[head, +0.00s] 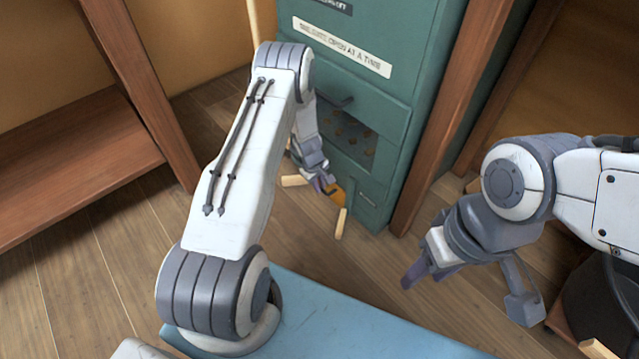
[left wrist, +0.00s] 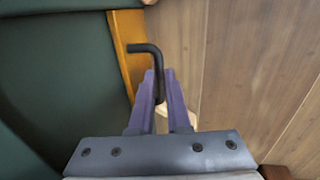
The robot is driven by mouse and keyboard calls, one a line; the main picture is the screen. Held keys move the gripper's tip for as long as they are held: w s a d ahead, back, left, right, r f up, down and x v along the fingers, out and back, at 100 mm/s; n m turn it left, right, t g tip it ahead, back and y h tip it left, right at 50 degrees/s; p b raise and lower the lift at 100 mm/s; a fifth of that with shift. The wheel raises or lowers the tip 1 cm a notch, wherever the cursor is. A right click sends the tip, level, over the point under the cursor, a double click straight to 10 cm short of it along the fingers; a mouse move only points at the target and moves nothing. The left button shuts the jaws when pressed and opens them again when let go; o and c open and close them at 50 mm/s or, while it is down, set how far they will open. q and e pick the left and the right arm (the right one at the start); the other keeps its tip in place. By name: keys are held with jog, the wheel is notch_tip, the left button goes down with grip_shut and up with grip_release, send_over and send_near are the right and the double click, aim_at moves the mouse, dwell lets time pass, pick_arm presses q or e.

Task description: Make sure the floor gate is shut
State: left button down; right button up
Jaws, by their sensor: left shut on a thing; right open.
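A tall green cabinet (head: 400,110) stands ahead in the head view, with a white label on its front. An orange panel (head: 336,190), likely the floor gate, stands out at its foot, so it looks open. In the left wrist view this panel (left wrist: 128,55) shows edge-on, with a black bent handle (left wrist: 145,48) beside it. My left gripper (head: 324,184) is low by the panel, its purple fingers (left wrist: 160,78) shut on the handle. The panel's hinge side is hidden. My right gripper (head: 424,272) is open and empty, to the right above the floor.
A recessed opening (head: 352,137) with brown bits shows in the cabinet above the panel. Light wooden sticks (head: 341,223) lie on the plank floor nearby. A wooden post (head: 450,110) stands right of the cabinet. A brown shelf (head: 70,150) is at left. A black bin (head: 600,300) is at right.

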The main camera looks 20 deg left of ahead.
pick_arm(q)
jog(key=shift+f, duration=0.15)
jog(key=c, duration=0.9)
grip_release()
jog(key=r+p, duration=0.2)
jog(key=r, duration=0.1)
jog(key=s+r+p, duration=0.1)
jog(key=r+p, duration=0.1)
jog(key=r, duration=0.2)
jog(key=s+a+r+p, duration=0.1)
jog(key=r+p, duration=0.1)
jog(key=r, duration=0.1)
jog(key=shift+r, duration=0.15)
